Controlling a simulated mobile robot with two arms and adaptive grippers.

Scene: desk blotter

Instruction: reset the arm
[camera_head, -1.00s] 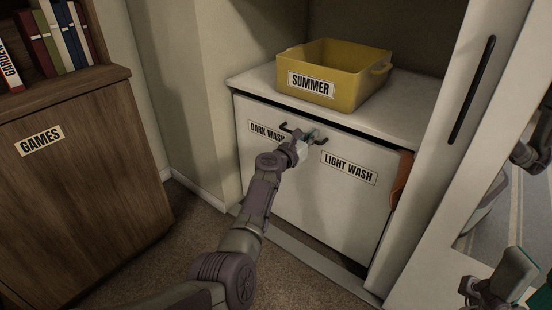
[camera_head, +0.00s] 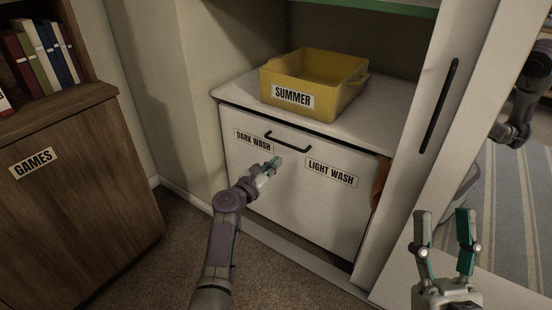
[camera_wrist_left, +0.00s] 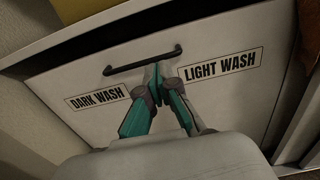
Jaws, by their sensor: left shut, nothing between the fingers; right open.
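My left gripper (camera_head: 275,163) is in front of the white laundry cabinet front (camera_head: 300,205), just below its dark bar handle (camera_head: 288,142). It is shut and empty, and it looks apart from the handle. In the left wrist view the shut fingers (camera_wrist_left: 158,75) point toward the handle (camera_wrist_left: 143,60), between the DARK WASH label (camera_wrist_left: 97,97) and the LIGHT WASH label (camera_wrist_left: 221,65). My right gripper (camera_head: 445,214) stands upright at the lower right of the head view, open and empty, with teal pads on its fingers.
A yellow SUMMER bin (camera_head: 312,84) stands on top of the cabinet. A wooden GAMES cabinet (camera_head: 75,190) with books (camera_head: 40,52) is at the left. A white sliding door panel (camera_head: 425,130) is at the right. Carpet floor (camera_head: 180,265) is open between the cabinets.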

